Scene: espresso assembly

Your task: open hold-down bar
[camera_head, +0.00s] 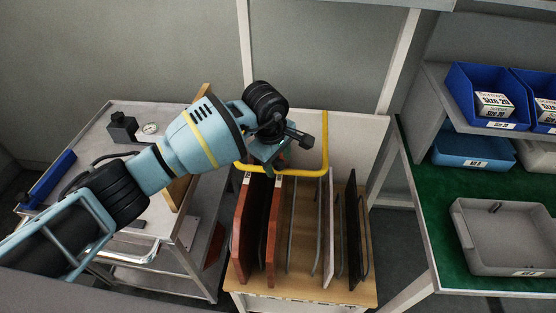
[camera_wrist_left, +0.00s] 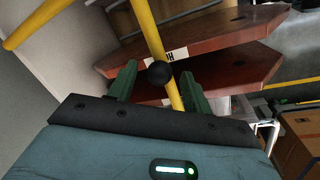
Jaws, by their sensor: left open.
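In the left wrist view the gripper's green fingers (camera_wrist_left: 159,78) are open, one on each side of the bar and knob. I cannot tell whether they touch it. The arm hides part of the bar in the head view. My right gripper is out of view.
Reddish panels (camera_head: 244,240) and a white panel (camera_head: 328,230) stand upright in the wooden rack (camera_head: 300,296). A grey cart (camera_head: 118,277) is at left. At right a green-topped shelf (camera_head: 415,165) holds blue bins (camera_head: 477,95) and a grey tray (camera_head: 500,265).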

